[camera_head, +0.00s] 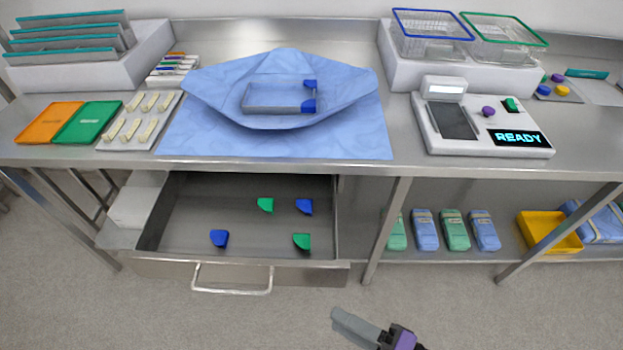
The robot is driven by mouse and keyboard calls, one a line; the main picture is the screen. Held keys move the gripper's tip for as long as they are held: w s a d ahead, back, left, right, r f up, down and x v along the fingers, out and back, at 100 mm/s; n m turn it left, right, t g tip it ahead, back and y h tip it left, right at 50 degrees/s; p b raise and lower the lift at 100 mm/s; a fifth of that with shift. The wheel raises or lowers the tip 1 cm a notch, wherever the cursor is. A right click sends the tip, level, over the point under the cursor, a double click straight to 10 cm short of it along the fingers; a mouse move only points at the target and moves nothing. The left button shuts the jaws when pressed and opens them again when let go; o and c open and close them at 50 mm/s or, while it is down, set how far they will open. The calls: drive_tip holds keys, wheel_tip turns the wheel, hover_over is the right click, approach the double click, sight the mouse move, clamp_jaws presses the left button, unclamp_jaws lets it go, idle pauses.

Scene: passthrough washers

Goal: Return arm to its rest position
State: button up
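My gripper (352,322) shows at the bottom edge, right of centre, in front of the table and over the floor. Only a grey finger part and a dark section with purple show; the rest of my arm is out of frame. From this angle I cannot tell whether the fingers are open or shut. No held object is visible. It is apart from the open drawer (160,268), whose handle (232,291) is to its left.
The drawer juts out with blue and green corner pieces inside. On the steel table (400,167) are a blue wrap (270,143) around a grey tray (270,97) and a device (460,150) reading "READY". Table legs and a lower shelf are behind my gripper. Floor nearby is clear.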

drive_tip(key=w+d+f+t+h, duration=0.2)
drive_tip(key=d+f+h, duration=0.1)
drive_tip(key=d+h, duration=0.35)
drive_tip(key=s+d+r+n+t+h, duration=0.1)
drive_tip(key=s+d+r+t+h, duration=0.2)
drive_tip(key=s+d+h, duration=0.4)
drive_tip(key=s+r+n+t, duration=0.1)
drive_tip(key=s+r+n, duration=0.5)
drive_tip(key=s+r, duration=0.6)
drive_tip(key=shift+r+n, duration=0.4)
drive_tip(key=shift+r, duration=0.05)
